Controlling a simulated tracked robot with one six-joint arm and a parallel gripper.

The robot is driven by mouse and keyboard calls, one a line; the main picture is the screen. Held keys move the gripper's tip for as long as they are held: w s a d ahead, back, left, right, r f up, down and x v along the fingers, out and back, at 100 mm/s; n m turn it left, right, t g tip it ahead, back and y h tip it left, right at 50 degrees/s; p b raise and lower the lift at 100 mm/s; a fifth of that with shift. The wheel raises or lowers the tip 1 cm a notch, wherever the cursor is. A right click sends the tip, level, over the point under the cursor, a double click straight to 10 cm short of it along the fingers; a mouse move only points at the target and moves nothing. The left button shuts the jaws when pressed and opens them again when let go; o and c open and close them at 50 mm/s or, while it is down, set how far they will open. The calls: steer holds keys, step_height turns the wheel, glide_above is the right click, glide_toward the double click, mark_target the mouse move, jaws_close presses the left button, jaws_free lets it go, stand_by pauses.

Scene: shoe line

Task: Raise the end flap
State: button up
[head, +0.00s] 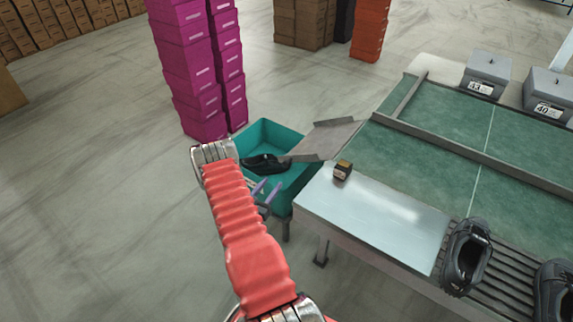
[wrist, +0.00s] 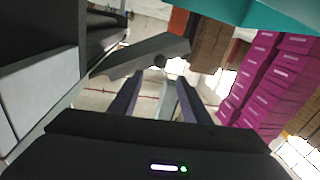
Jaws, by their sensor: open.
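The end flap (head: 325,139) is a grey plate at the left end of the green conveyor in the head view. It reaches out over the rim of the teal bin and seems to slope down toward it. In the wrist view the flap (wrist: 145,55) crosses beyond my fingers, with a small dark round knob (wrist: 160,60) near the gap between them. My gripper (head: 266,191) has purple fingers, partly hidden behind my red arm, at the near side of the bin and below the flap. In the wrist view my gripper (wrist: 158,78) is open and empty, apart from the flap.
The teal bin (head: 292,178) holds a black shoe (head: 265,164). A small dark box (head: 343,169) sits on the pale metal table (head: 375,215). Magenta box stacks (head: 190,70) stand behind the bin. Grey shoes (head: 466,257) rest at right. The floor at left is clear.

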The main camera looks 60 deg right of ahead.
mark_target(286, 165)
steer(key=shift+d, duration=0.1)
steer(key=d, duration=1.3)
steer(key=shift+s+d, duration=0.15)
steer(key=shift+d, duration=0.15)
jaws_close()
stand_by(0.4)
steer(key=shift+s+d, duration=0.15)
steer(key=shift+d, duration=0.2)
steer(key=shift+a, duration=0.2)
steer(key=shift+a+r, duration=0.1)
